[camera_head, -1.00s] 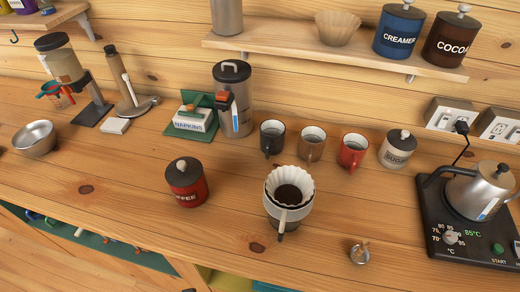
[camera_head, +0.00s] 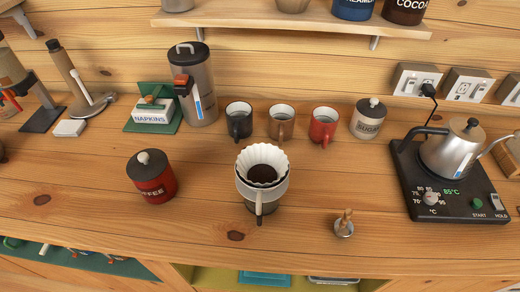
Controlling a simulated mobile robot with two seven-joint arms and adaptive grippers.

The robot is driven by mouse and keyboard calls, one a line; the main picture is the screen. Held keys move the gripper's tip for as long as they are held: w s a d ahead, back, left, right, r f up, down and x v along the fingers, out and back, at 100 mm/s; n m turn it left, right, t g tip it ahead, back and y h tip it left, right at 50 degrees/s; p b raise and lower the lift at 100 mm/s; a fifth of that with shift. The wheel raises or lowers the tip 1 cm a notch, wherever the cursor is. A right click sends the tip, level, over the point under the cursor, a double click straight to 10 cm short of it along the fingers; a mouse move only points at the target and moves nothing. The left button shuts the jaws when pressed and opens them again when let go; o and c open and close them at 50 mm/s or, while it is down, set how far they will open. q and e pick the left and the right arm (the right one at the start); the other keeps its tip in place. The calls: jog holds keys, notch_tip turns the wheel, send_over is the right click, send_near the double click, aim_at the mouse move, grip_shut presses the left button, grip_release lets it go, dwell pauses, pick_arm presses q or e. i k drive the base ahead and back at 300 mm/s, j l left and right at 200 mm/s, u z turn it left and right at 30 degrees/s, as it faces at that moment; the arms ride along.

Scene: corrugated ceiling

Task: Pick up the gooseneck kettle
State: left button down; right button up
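The gooseneck kettle (camera_head: 452,148) is steel with a dark lid and knob. It stands upright on a black electric base (camera_head: 419,198) at the right of the wooden counter. A dark handle reaches out on its left side and a thin spout points right. The base shows a green 85°C reading, a round dial and a green start button. Neither of my grippers shows in the head view.
Left of the base are a small metal tamper (camera_head: 344,226), a pour-over dripper with paper filter (camera_head: 262,179), a red coffee canister (camera_head: 152,178), a sugar jar (camera_head: 368,118) and several mugs. A power cord (camera_head: 430,103) runs behind the kettle. Bare counter lies between tamper and base.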

aim_at(447, 157)
jog(key=z, duration=1.55)
